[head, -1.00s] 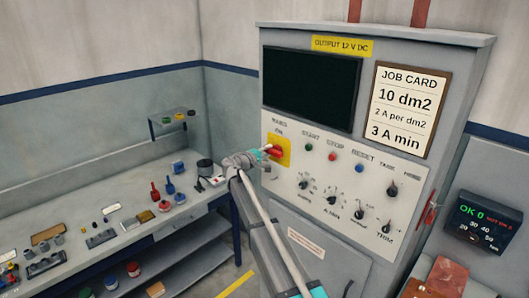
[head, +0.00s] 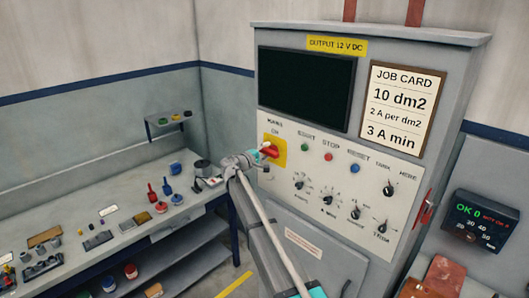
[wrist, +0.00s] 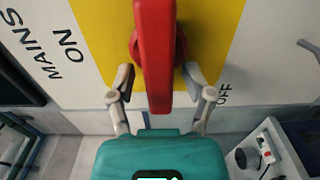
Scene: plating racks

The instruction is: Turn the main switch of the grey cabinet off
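The main switch is a red handle (head: 270,151) on a yellow plate (head: 281,157), at the left of the grey cabinet's (head: 455,75) panel, under the words MAINS and ON. In the wrist view the red handle (wrist: 155,60) runs up and down the picture, with ON to its left and a partly hidden OFF to its right. My gripper (head: 260,156) is at the switch. In the wrist view my gripper (wrist: 159,76) is open, one finger on each side of the handle, with a visible gap at both sides. The handle's pivot is mostly hidden.
Buttons and black knobs (head: 328,200) sit right of the switch. The cabinet's display (head: 305,88) is black. A bench (head: 130,240) with small parts and bottles stands left. A red-handled lever (head: 425,210) is on the cabinet's right side. Open floor shows between bench and cabinet.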

